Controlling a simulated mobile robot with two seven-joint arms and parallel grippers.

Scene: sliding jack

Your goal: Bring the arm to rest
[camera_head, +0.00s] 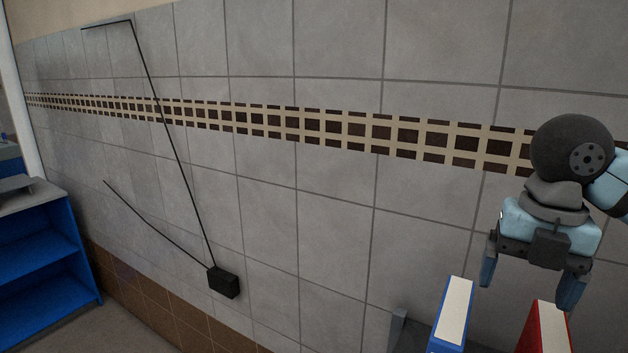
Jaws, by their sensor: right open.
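My right gripper (527,296) is at the right of the head view, on the end of a light blue and dark grey arm that comes in from the right edge. Its two blue fingers point down and stand wide apart, with nothing held between them. In the picture, a blue block with a white top (455,315) shows below and to the left of the gripper. A red block with a white top (545,328) shows just below it. Both blocks are cut off by the lower edge, and I cannot tell how far they are from the fingers. My left gripper is not in view.
A grey tiled wall (335,220) with a brown mosaic band fills most of the view. A black box (223,282) with thin dark rods is by the wall. A blue shelf unit (40,252) stands at the left. A grey piece (398,328) shows beside the blue block.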

